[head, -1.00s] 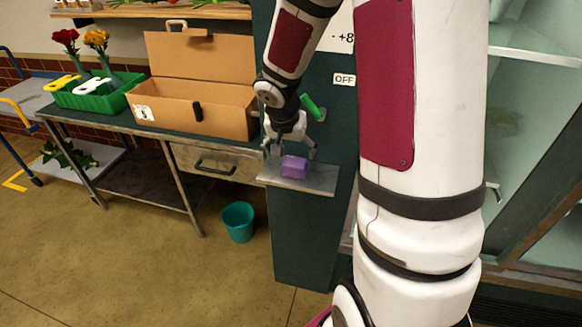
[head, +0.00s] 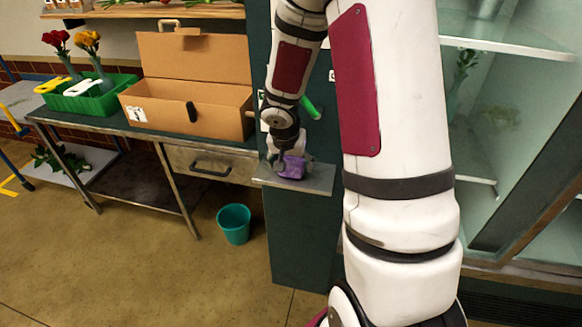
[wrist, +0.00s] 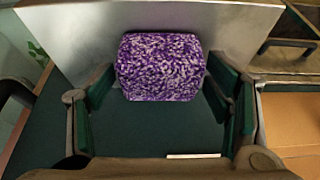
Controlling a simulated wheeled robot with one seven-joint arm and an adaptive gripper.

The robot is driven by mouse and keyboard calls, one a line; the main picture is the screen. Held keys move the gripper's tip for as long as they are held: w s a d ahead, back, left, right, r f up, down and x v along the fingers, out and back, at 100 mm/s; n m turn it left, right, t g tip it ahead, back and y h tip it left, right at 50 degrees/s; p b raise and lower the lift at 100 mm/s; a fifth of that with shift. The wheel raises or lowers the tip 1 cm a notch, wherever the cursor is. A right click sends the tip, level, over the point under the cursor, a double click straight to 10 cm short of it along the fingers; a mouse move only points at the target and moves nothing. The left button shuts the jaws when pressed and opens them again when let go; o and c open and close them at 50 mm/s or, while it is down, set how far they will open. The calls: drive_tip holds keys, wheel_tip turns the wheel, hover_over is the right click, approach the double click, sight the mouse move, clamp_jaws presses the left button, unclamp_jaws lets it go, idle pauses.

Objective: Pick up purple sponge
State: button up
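The purple sponge (head: 291,168) is a small block at the small metal shelf (head: 318,180) on the dark green post.
An open cardboard box (head: 165,112) and a green crate (head: 75,103) stand on the workbench to the left. A teal bucket (head: 234,224) stands on the floor below. A glass-shelved cabinet (head: 515,50) is on the right. Floor at the lower left is clear.

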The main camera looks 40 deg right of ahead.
drive_tip(key=c, duration=0.6)
drive_tip(key=shift+r, duration=0.15)
drive_tip(key=shift+c, duration=0.2)
